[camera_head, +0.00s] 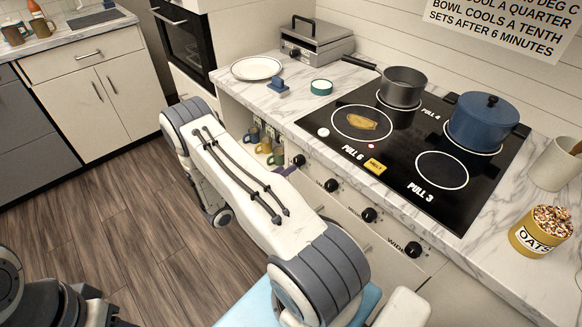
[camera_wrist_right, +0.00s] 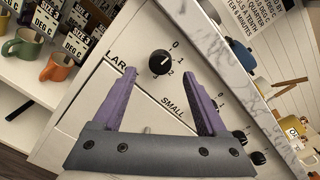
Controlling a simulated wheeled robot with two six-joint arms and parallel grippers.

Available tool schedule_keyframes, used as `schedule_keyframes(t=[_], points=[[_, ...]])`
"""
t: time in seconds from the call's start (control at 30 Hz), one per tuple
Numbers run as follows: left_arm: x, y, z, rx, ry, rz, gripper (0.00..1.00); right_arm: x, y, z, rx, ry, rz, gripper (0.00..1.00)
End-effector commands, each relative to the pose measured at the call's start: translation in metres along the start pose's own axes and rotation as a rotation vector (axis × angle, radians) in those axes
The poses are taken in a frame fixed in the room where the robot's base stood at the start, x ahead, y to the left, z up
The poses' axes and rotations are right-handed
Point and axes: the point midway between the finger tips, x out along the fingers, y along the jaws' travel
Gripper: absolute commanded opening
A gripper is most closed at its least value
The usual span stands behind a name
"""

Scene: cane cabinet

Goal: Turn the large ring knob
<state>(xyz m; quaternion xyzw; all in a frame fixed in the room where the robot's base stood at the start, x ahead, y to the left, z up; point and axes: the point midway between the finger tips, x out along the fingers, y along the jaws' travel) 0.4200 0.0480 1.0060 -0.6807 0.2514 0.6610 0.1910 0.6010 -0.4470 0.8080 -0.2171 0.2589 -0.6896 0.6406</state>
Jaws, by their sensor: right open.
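The black knob (camera_wrist_right: 159,63) at the end of the stove's row shows in the right wrist view beside a partly hidden label beginning "LAR". In the head view this knob (camera_head: 298,160) is the leftmost in the row. My right gripper (camera_wrist_right: 158,72) is open, its purple fingers spread on either side of the knob's position in the picture; no contact shows. In the head view only a bit of my right gripper (camera_head: 286,170) shows past my arm, close to the knob. My left gripper is out of view.
More knobs (camera_head: 369,214) run to the right; one is labelled SMALL. The black cooktop (camera_head: 350,150) above holds a grey pot (camera_head: 402,86) and a blue pot (camera_head: 483,122). Mugs (camera_wrist_right: 56,67) stand on an open shelf left of the panel. An oats jar (camera_head: 541,232) stands on the counter.

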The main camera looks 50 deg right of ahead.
Motion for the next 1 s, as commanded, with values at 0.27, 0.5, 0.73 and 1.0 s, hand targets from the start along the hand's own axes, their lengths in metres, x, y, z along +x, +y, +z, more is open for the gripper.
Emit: schedule_keyframes(t=[0.27,0.5,0.73,1.0], points=[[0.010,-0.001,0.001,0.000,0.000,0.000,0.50,-0.048,0.001,-0.001,-0.001,-0.002,0.002,0.75],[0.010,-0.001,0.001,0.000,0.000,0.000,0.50,-0.058,0.000,-0.001,-0.002,0.001,-0.001,0.75],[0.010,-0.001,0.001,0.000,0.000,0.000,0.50,-0.057,0.000,-0.001,-0.001,0.001,-0.001,0.75],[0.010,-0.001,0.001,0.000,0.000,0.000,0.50,-0.058,-0.001,0.001,0.005,0.004,-0.001,0.75]])
